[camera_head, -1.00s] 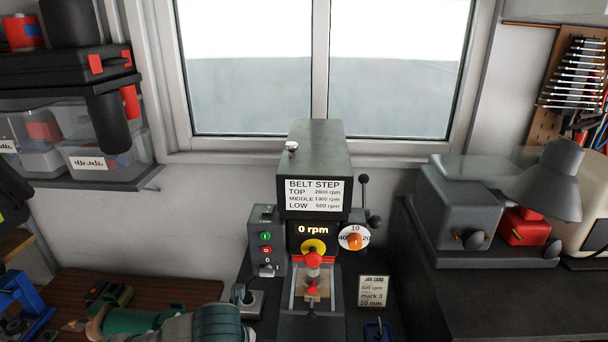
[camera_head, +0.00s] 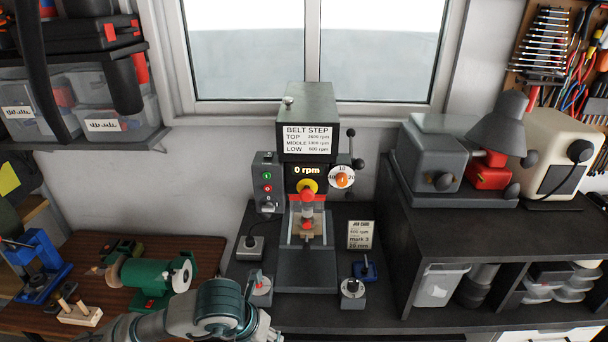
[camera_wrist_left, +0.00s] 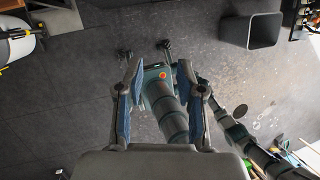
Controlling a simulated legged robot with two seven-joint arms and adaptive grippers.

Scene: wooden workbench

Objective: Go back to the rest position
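My left arm (camera_head: 205,318) crosses the bottom of the head view, in front of the bench's front edge. Its gripper is below the picture there. In the left wrist view my left gripper (camera_wrist_left: 160,68) has its two fingers apart with nothing between them. It points toward the grey floor (camera_wrist_left: 60,100), with teal parts of my own body behind the fingers. My right gripper shows in neither view.
A drill press (camera_head: 310,130) reading 0 rpm stands mid-bench. A job card (camera_head: 360,234) stands right of the press. A dark bin (camera_wrist_left: 250,30) is on the floor.

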